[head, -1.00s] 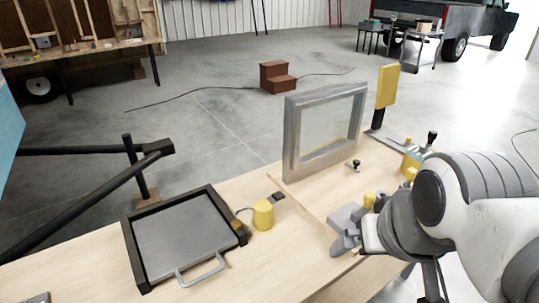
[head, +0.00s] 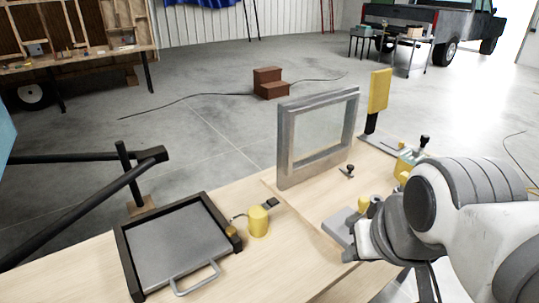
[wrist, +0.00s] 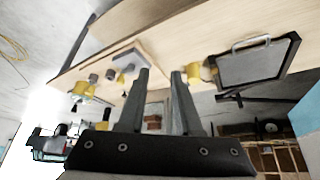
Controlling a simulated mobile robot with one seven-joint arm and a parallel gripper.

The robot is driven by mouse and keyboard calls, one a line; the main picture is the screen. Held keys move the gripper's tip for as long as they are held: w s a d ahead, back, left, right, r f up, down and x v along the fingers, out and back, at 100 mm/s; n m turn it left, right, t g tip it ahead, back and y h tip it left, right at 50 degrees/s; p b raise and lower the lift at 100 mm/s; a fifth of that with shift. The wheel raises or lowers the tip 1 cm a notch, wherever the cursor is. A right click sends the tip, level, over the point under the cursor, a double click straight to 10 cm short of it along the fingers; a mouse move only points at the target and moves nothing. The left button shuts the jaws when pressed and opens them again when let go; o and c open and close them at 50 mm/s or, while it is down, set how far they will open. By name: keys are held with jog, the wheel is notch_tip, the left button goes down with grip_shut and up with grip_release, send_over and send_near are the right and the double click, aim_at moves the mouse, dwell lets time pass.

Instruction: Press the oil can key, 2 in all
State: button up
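The yellow oil can (head: 258,221) stands upright on the wooden bench, just right of the black-framed tray. A thin spout-like part sticks out on its left, and a small dark flat piece (head: 271,203), possibly its key, lies close behind it. In the wrist view the oil can (wrist: 192,74) shows beside the right fingertip. My gripper (wrist: 161,72) is open, with clear space between its two grey fingers and nothing held. In the head view my gripper (head: 352,245) is low over the bench to the right of the can, apart from it, partly hidden by my wrist.
The black-framed tray (head: 122,252) with a grey handle is left of the can. A grey upright frame (head: 285,150) stands behind. A grey block (head: 338,223) with a yellow knob is beside my gripper. A yellow-handled tool (head: 379,90) stands at the right.

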grip_shut()
dwell(1.2)
